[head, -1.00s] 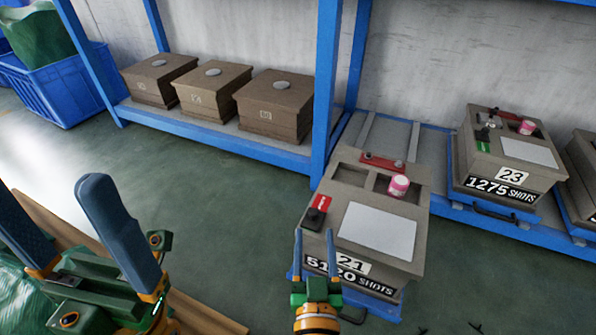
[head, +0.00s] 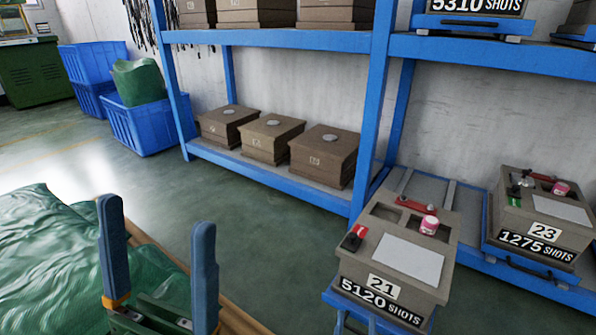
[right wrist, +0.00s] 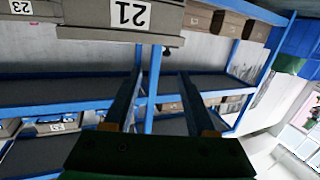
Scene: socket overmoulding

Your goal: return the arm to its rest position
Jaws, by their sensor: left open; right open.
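My left gripper (head: 156,214) is at the lower left of the head view. Its two blue fingers point up and stand wide apart with nothing between them. My right gripper (right wrist: 160,76) shows in the right wrist view, its two fingers apart and empty. It is out of the head view. The mould block labelled 21 (head: 397,262) stands at the lower right of the head view, with a red-and-black part and a pink-and-white cup on top. Block 21 also shows at the top of the right wrist view (right wrist: 115,38), apart from the fingers.
A blue rack (head: 368,130) with brown boxes (head: 323,157) stands behind. Block 23 (head: 541,210) is at the right. Green sheeting (head: 50,255) lies at the lower left, near my left gripper. Blue crates (head: 150,128) stand at the back left. The green floor between is clear.

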